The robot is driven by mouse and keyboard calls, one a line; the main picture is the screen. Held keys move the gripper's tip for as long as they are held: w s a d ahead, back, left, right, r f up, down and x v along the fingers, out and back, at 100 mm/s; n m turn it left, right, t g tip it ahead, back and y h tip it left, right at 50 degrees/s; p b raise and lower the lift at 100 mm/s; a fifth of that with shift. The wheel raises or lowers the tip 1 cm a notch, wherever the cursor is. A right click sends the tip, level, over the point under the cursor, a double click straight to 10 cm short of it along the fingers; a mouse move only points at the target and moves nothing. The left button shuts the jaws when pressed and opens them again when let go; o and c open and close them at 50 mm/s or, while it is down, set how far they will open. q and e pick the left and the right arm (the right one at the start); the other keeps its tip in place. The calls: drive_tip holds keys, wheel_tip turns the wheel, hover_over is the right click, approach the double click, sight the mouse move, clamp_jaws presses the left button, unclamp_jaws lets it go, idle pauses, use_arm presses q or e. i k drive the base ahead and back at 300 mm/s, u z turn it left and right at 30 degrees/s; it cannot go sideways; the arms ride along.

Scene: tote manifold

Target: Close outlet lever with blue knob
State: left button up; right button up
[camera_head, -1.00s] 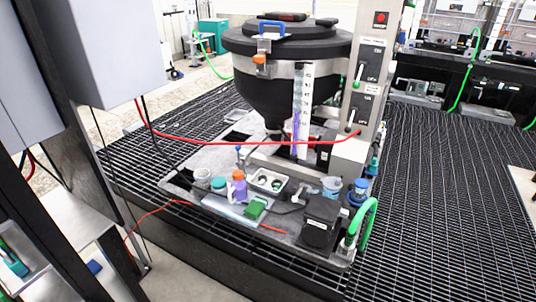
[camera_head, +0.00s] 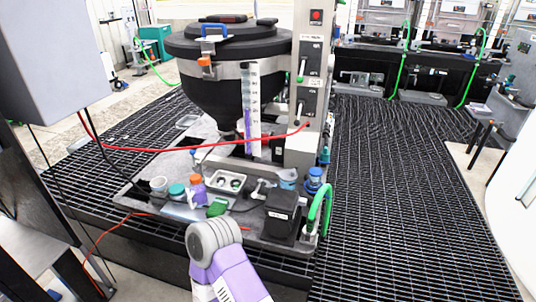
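A small lever with a blue knob (camera_head: 197,155) stands upright at the left of the outlet below the black hopper (camera_head: 220,95). It is too small to tell how far the lever is turned. A purple and grey link of one of my arms rises from the bottom edge in front of the plate. No fingers show, so neither gripper is in view.
On the base plate (camera_head: 140,195) stand an orange-capped purple bottle (camera_head: 197,188), a white tray (camera_head: 228,182), a black box (camera_head: 282,215) and a green hose (camera_head: 326,208). A red cable crosses in front of the hopper. Open grating (camera_head: 400,200) lies to the right.

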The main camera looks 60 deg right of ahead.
sight(195, 166)
drive_tip(key=z, duration=1.3)
drive_tip(key=i, duration=0.2)
drive_tip(key=u, duration=0.05)
